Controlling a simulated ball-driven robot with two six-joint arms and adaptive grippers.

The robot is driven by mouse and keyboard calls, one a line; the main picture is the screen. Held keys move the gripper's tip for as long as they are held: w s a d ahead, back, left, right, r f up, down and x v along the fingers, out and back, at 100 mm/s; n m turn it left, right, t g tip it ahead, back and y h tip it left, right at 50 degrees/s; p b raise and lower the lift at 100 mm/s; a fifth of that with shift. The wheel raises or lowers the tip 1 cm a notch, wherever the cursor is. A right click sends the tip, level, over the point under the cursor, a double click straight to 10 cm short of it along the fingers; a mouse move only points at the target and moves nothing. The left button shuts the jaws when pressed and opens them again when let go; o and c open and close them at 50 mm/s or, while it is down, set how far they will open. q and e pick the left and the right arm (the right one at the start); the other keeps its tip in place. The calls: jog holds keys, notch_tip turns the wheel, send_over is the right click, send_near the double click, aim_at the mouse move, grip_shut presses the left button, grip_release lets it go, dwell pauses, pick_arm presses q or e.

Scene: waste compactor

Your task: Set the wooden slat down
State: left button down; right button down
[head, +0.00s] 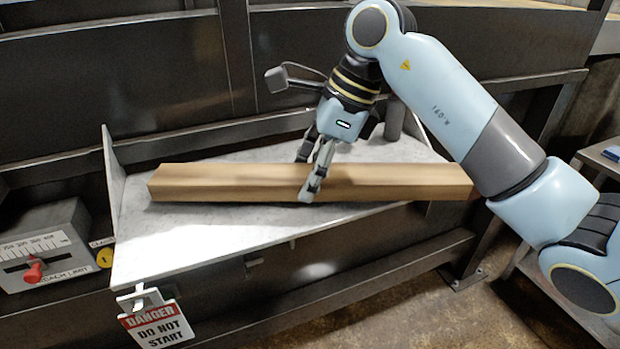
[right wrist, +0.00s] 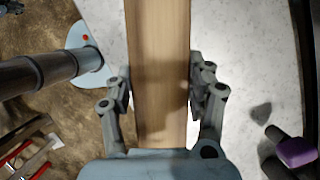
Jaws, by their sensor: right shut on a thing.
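The wooden slat (head: 230,182) is a long, light brown beam. In the head view it lies lengthwise along the pale grey shelf (head: 160,240), and its right end reaches past the shelf's right part. My right gripper (head: 308,180) comes down from above and is shut on the slat near its middle. In the right wrist view the fingers (right wrist: 158,95) stand on both sides of the slat (right wrist: 158,50). Whether the slat's underside touches the shelf all along is hard to tell. My left gripper does not show.
A danger sign (head: 155,325) hangs at the shelf's front left corner. A control box with a red lever (head: 33,272) stands at the left. Dark metal beams run behind the shelf. A grey side table (head: 600,160) is at the right. A purple-ended object (right wrist: 296,152) shows in the right wrist view.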

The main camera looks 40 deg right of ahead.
jog(key=shift+f, duration=0.55)
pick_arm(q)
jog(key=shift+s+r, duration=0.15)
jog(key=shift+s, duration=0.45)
pick_arm(e)
jog(key=shift+f, duration=0.3)
jog(key=c, duration=0.9)
grip_release()
jog(key=shift+f, duration=0.15)
jog(key=shift+c, duration=0.2)
jog(key=o, duration=0.5)
jog(key=shift+c, duration=0.2)
